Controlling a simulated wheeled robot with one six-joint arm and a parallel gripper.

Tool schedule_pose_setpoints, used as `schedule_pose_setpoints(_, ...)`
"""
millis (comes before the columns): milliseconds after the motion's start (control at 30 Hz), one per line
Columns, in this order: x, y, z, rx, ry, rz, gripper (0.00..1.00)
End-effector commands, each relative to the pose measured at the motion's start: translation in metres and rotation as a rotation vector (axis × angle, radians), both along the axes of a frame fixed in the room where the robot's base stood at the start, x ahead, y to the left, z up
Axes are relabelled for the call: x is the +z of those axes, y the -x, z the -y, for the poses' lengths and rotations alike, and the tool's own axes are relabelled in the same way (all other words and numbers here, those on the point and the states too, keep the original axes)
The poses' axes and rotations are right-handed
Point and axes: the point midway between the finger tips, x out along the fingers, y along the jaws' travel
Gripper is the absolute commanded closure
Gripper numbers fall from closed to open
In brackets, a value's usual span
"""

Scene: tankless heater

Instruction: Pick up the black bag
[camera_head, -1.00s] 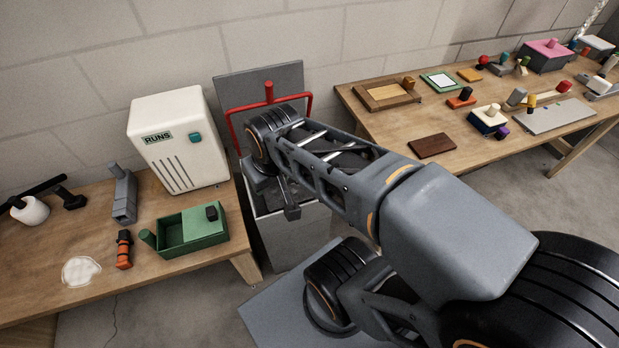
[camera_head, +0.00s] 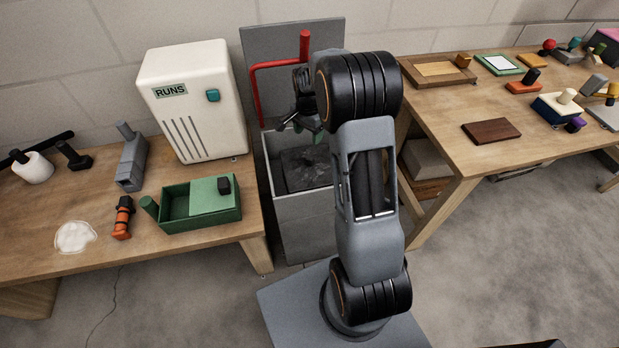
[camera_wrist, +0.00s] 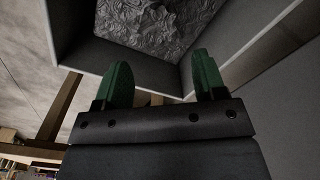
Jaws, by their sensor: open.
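The black bag (camera_head: 306,167) is a dark, crumpled mass down inside an open grey bin (camera_head: 304,225) between the two tables. Its wrinkled surface also shows at the top of the wrist view (camera_wrist: 155,25), framed by the bin's walls. My gripper (camera_head: 300,129) is above the bin's opening, apart from the bag, partly hidden behind my own arm. In the wrist view its two green fingertips (camera_wrist: 163,75) are spread with nothing between them.
A red bar handle (camera_head: 304,48) rises by the bin's upright grey back panel (camera_head: 270,45). The left table holds a white heater box (camera_head: 205,110) and a green tray (camera_head: 180,222). The right table (camera_head: 440,135) stands close to the bin's right.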

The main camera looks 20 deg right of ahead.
Motion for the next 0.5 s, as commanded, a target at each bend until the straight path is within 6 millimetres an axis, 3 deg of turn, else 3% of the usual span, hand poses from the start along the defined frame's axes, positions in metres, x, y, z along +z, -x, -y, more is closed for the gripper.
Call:
schedule_pose_setpoints(100, -0.027, -0.001, 0.001, -0.011, -0.002, -0.008, 0.36)
schedule_pose_setpoints(300, -0.061, 0.000, 0.000, -0.009, -0.002, -0.008, 0.36)
schedule_pose_setpoints(500, -0.079, 0.000, 0.000, -0.008, -0.002, -0.006, 0.36)
